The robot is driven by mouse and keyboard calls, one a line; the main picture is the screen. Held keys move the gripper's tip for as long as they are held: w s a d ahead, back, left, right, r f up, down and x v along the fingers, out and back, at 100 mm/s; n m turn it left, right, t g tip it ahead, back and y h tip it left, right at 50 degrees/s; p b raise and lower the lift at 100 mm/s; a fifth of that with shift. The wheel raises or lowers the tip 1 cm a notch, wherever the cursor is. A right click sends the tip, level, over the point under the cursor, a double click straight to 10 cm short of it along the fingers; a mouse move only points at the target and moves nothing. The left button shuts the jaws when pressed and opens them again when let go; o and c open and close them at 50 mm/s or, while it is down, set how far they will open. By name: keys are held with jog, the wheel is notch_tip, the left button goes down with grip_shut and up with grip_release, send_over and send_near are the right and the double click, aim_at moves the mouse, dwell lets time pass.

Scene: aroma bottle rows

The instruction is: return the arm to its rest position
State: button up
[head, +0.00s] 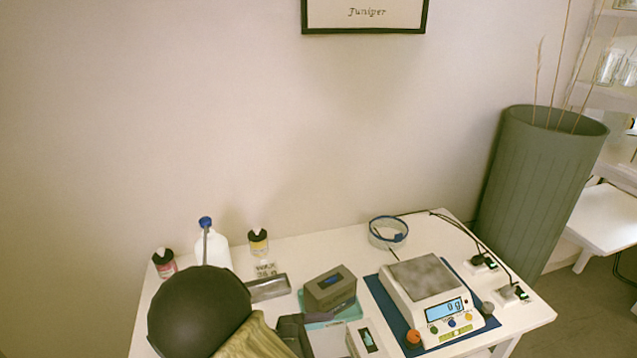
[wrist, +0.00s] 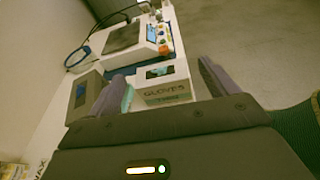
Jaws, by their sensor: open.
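My gripper (wrist: 162,82) shows in the wrist view with its two grey fingers spread apart and nothing between them in their grip. A white gloves box (wrist: 165,88) lies beyond the fingers, in the gap between them as seen from the wrist. In the head view my arm's dark rounded part and an olive link cover the front left of the table (head: 525,318). The fingers are hard to make out there, and part of the gloves box is hidden.
A scale (head: 425,290) reading 0 g stands on a blue mat (head: 380,297) at right. A grey box (head: 330,288), a metal tray (head: 267,288), a white bottle (head: 217,250), two small dark-capped bottles and a clear round container (head: 388,232) are nearby. A tall green planter (head: 535,180) stands right.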

jog(key=s+d+f+m+g+y+b, duration=0.1)
jog(key=s+d+f+m+y+b, duration=0.2)
jog(key=d+m+y, duration=0.55)
jog(key=s+d+m+g+y+b, duration=0.1)
jog(key=s+d+m+y+b, duration=0.4)
jog(key=m, duration=0.7)
notch_tip(320, 180, up, 17)
jog(key=w+p, duration=0.1)
jog(key=p, duration=1.5)
jog(key=shift+a+p, duration=0.3)
jog(key=shift+p, duration=0.05)
jog(key=shift+w+f+m+y, duration=0.1)
jog(key=shift+f+m+y, duration=0.05)
jog(key=shift+m+y, duration=0.1)
